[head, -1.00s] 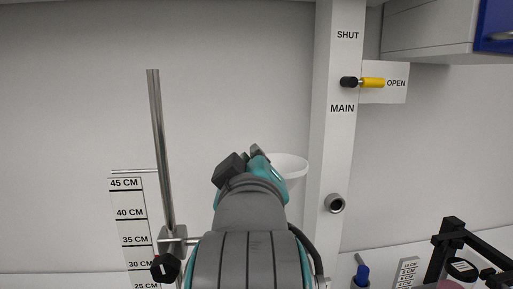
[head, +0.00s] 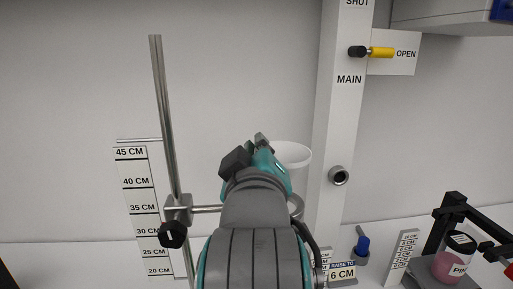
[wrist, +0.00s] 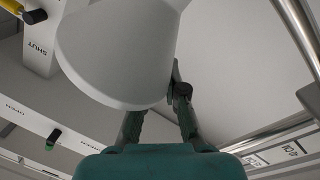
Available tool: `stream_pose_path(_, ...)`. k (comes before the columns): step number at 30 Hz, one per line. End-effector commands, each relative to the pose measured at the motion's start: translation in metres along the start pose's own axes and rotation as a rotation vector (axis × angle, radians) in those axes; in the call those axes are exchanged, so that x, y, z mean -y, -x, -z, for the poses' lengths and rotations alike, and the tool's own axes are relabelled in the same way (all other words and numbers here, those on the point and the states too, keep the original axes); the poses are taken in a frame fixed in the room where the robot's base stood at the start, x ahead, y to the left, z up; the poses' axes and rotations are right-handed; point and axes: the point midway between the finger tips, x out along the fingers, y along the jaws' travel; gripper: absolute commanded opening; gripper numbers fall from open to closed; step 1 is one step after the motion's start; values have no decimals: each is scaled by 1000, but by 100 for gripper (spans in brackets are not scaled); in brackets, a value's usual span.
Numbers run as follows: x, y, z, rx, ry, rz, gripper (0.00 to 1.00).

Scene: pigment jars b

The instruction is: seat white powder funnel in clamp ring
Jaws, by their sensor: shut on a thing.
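The white powder funnel (head: 294,155) is in the head view, just right of my gripper (head: 250,155), its wide mouth facing up. My gripper is shut on the funnel, which also fills the upper middle of the wrist view (wrist: 115,50). The fingers (wrist: 157,118) show beside and behind its wide part. The clamp ring (head: 297,205) shows partly below the funnel, at the right edge of my arm. My arm hides most of the ring and the funnel's lower end, so I cannot tell whether they touch. The ring's bar (head: 207,209) runs left to the clamp boss (head: 178,207).
An upright metal rod (head: 164,110) carries the boss and its black knob (head: 173,235), beside a height scale (head: 140,195). A white post (head: 340,120) with a yellow-handled valve (head: 381,53) stands right. A pink jar (head: 448,267) and black stand (head: 446,222) are lower right.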

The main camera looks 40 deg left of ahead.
Motion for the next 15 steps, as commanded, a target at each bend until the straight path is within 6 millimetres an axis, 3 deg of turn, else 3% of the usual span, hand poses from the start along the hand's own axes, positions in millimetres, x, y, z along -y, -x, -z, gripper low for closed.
stream_pose_path(15,0,1,0,11,20,-18,0)
